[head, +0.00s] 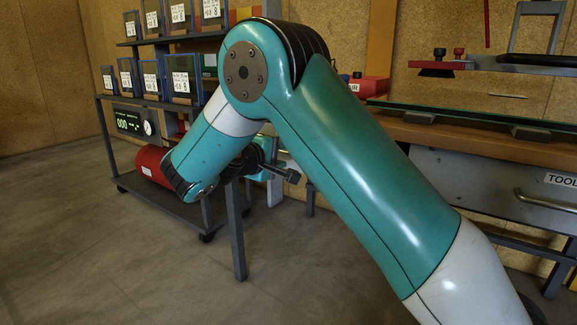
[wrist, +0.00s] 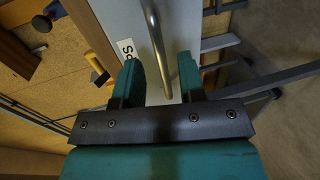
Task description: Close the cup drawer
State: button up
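The grey drawer front (wrist: 117,20) fills the upper middle of the wrist view. Its white label (wrist: 127,50) appears upside down and partly hidden by a finger; the visible letters could be the end of "CUPS". A metal bar handle (wrist: 154,35) runs down across it. My gripper (wrist: 160,65) is open, with one teal finger on each side of the handle. I see gaps beside the bar; contact is not clear. In the head view my gripper (head: 282,171) is small and partly hidden by my arm, which also covers most of this drawer. How far it stands out is unclear.
A wooden-topped bench (head: 480,140) stands at right, with a drawer labelled "TOOL" (head: 470,185) below. A wheeled shelf cart (head: 150,100) with several small glass frames and a red cylinder (head: 152,165) stands at left. The floor in front is clear.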

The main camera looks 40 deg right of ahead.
jog(key=shift+b+x, duration=0.45)
jog(key=shift+x, duration=1.8)
jog(key=shift+c, duration=0.5)
grip_shut()
